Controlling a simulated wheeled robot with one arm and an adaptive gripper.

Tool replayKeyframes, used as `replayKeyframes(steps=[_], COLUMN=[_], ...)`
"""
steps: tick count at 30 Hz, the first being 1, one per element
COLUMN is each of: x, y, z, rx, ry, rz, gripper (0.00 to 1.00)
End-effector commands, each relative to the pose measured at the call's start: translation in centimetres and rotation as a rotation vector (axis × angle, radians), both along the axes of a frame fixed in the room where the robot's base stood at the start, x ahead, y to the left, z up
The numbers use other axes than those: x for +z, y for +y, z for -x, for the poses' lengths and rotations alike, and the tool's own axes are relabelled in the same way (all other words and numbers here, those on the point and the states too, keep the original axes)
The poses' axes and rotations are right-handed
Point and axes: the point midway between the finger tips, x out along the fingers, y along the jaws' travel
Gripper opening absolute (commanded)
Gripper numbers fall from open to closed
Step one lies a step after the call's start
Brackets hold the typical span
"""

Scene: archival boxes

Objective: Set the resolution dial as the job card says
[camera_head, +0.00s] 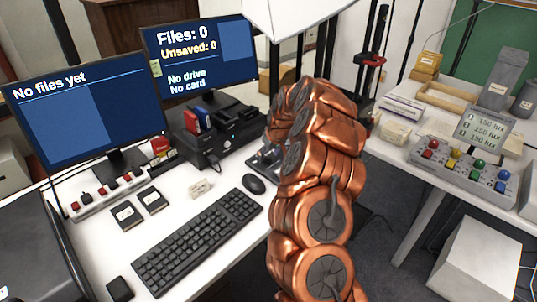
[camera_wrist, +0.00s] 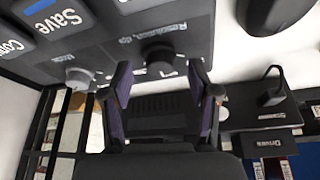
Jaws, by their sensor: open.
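In the wrist view, the picture is upside down and shows a grey control panel (camera_wrist: 120,38). A dark round dial (camera_wrist: 158,55) sits under the printed label "Resolution, dpi"; its pointer setting cannot be read. My gripper (camera_wrist: 161,72) is open, its two dark fingers apart on either side of the resolution dial in the picture. Whether they touch it cannot be told. In the head view, my copper arm hides the gripper and most of the panel.
A lighter dial (camera_wrist: 79,78) labelled "Mode" and the "Save" (camera_wrist: 63,20) and "Copy" (camera_wrist: 14,45) keys are nearby. A mouse (camera_head: 254,184) and keyboard (camera_head: 198,241) lie on the desk. A monitor (camera_head: 200,52) reads "No drive, No card". A side table (camera_head: 432,196) stands right.

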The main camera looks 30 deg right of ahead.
Motion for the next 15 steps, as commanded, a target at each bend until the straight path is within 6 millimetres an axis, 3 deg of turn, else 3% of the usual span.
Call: replayKeyframes(steps=[13,15], x=[-1.24,-1.24], y=[0.01,0.01], z=[-0.57,-0.56], rx=[0.001,0.001], ry=[-0.001,-0.001], rz=[0.002,0.002], gripper=[0.6,0.55])
